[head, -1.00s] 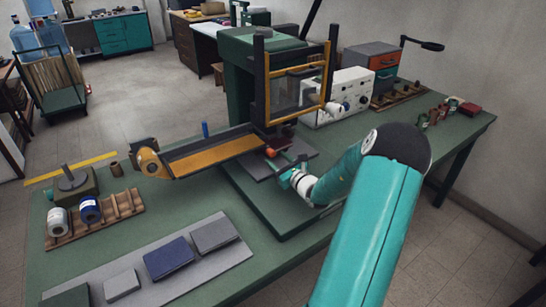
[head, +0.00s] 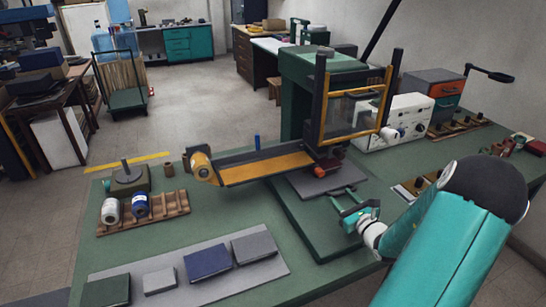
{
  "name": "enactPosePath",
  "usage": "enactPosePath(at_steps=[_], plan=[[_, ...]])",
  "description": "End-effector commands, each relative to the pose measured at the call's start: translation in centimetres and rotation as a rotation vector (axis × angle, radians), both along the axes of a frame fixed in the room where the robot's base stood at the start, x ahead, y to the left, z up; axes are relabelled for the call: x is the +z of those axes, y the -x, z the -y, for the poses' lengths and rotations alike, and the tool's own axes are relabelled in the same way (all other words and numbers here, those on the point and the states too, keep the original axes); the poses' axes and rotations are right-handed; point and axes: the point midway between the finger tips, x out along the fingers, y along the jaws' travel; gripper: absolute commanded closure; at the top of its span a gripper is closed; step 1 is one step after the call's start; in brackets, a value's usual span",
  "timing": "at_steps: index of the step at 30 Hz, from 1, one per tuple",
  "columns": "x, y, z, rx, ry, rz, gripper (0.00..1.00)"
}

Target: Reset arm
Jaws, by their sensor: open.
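My gripper (head: 340,202) is teal and open, with nothing seen between its fingers. It is in the lower right middle of the head view, beside the front edge of the grey plate (head: 318,184) of the green press (head: 306,95). Whether the fingertips overhang the plate or touch anything is hard to tell. My teal arm reaches in from the lower right corner and hides part of the bench.
The green bench (head: 215,240) holds a grey mat (head: 190,285) with several velvet covers, including a blue one (head: 208,261). A wooden rack (head: 172,205) with two spools stands left. A yellow-and-black arm (head: 255,167) juts from the press. A white control box (head: 398,125) stands behind.

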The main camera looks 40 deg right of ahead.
Motion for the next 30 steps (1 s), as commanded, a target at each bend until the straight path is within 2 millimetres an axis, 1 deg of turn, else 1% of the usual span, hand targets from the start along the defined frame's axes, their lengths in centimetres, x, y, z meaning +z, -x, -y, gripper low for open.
enactPosePath(at_steps=[5,7,8,11,14,15,16,17,18,20,21,23,24,27,30], plan=[[0.0,-0.1,0.0,0.002,0.001,-0.001,0.53],[0.3,-0.5,-0.6,0.022,0.013,-0.006,0.53],[0.5,-0.8,-1.1,0.040,0.023,-0.011,0.53],[1.8,-2.7,-4.2,0.152,0.088,-0.045,0.53],[3.6,-5.0,-9.7,0.337,0.203,-0.104,0.53],[4.4,-5.8,-12.3,0.425,0.261,-0.131,0.53],[4.9,-6.3,-14.4,0.491,0.307,-0.150,0.53],[5.3,-6.7,-16.4,0.558,0.355,-0.172,0.53],[5.9,-6.9,-19.0,0.644,0.419,-0.199,0.53],[6.6,-6.9,-22.7,0.769,0.518,-0.235,0.53],[7.0,-6.7,-25.1,0.848,0.588,-0.259,0.53],[7.6,-6.2,-28.4,0.964,0.693,-0.292,0.53],[7.9,-5.6,-30.4,1.037,0.767,-0.312,0.53],[8.7,-3.8,-34.7,1.208,0.960,-0.357,0.53],[9.4,-1.6,-38.1,1.358,1.165,-0.394,0.53]])
